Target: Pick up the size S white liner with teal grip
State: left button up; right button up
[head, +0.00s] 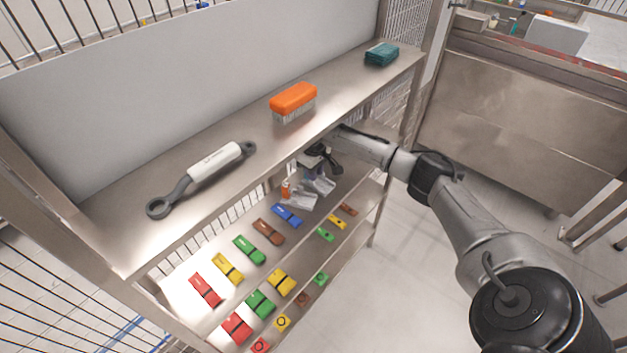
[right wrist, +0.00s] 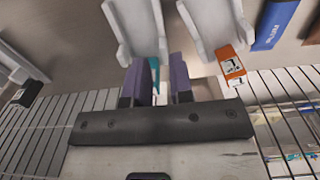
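A white liner (right wrist: 132,27) with a teal grip (right wrist: 155,68) is in the right wrist view. The teal grip shows in the gap between the two purple fingers of my right gripper (right wrist: 160,80). The fingers stand apart, with a gap showing beside the grip. Its size label is hidden. In the head view my right gripper (head: 318,160) reaches under the top shelf, just above the white liners, and partly covers them. A second white liner (right wrist: 213,22) with an orange grip (right wrist: 231,66) lies to the right. My left gripper is out of view.
The top shelf (head: 130,225) sits close above my right arm and holds a white-and-grey tool (head: 214,161), an orange brush (head: 293,98) and a teal item (head: 381,54). A blue packet (head: 287,215) and other coloured packets lie below. A black-gripped piece (right wrist: 28,95) is at left.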

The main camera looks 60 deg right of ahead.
aim_at(318, 178)
jog(key=f, duration=0.4)
jog(key=shift+a+f+b, duration=0.2)
jog(key=shift+f+b, duration=0.1)
jog(key=shift+b, duration=0.05)
grip_shut()
